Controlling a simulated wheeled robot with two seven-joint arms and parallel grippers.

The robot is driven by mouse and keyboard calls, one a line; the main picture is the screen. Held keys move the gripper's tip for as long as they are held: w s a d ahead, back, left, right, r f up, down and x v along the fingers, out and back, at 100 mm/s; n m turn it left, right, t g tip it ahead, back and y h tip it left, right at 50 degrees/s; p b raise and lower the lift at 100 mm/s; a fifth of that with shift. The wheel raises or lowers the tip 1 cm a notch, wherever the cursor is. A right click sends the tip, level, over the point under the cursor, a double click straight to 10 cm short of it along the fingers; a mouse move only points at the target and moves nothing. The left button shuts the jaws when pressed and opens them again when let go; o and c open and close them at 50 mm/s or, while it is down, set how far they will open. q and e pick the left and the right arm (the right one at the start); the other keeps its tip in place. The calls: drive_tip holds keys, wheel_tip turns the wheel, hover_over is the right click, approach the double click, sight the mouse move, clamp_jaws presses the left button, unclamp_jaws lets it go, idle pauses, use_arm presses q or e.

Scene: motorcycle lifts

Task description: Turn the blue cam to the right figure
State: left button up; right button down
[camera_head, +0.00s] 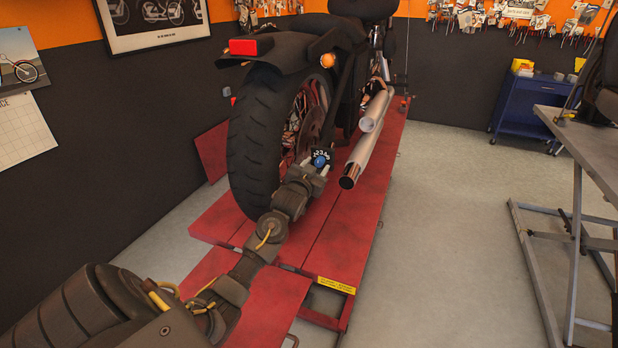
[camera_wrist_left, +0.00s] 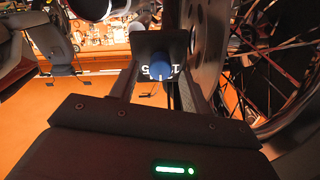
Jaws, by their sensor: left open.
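The blue cam (camera_head: 320,161) is a small round blue knob in front of a dark plate with white figures (camera_head: 321,154), beside the motorcycle's rear wheel. In the left wrist view the blue cam (camera_wrist_left: 162,68) has a pale mark on its face, and parts of white figures show on both sides of it. My left gripper (camera_head: 319,166) is open, with one finger on each side of the cam. In the left wrist view the fingers of the left gripper (camera_wrist_left: 160,75) stand apart from the cam. My right gripper is not in view.
The motorcycle's rear tyre (camera_head: 258,135) is close on the left of my gripper, and the exhaust pipes (camera_head: 362,155) are close on the right. The red lift (camera_head: 345,235) lies below. Grey floor (camera_head: 445,220) is clear to the right, before a grey lift table (camera_head: 590,150).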

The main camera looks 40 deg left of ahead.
use_arm(q)
drive_tip(key=b+v, duration=0.2)
drive_tip(key=v, duration=0.7)
